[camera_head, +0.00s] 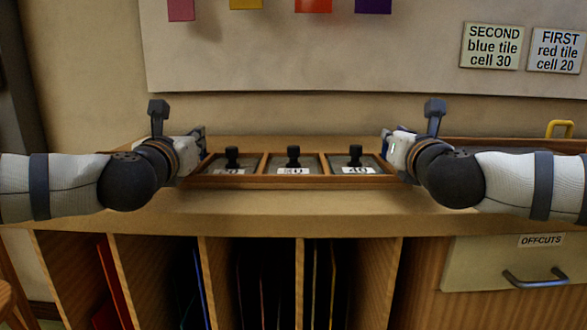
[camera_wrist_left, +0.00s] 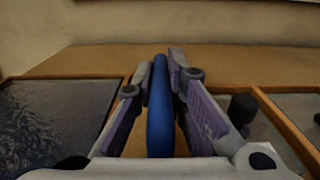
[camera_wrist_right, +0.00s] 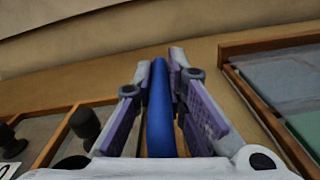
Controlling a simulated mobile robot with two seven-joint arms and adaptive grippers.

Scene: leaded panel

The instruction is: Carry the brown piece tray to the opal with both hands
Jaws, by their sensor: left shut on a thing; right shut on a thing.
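The brown piece tray (camera_head: 293,183) lies level at the middle of the bench, with three compartments in a row. Each compartment holds a dark pane, a black knob and a white number card. My left gripper (camera_head: 203,140) is at the tray's left end, shut on an upright blue handle (camera_wrist_left: 160,115). My right gripper (camera_head: 386,140) is at the right end, shut on another blue handle (camera_wrist_right: 159,115). I cannot tell whether the tray touches the bench or is slightly raised. I cannot make out which glass is the opal.
A wooden frame with dark textured glass (camera_wrist_left: 55,115) lies left of the left handle. Another frame with bluish and green glass (camera_wrist_right: 290,85) lies right of the right handle. A yellow handle (camera_head: 559,128) stands far right. Below are sheet slots and an OFFCUTS drawer (camera_head: 480,268).

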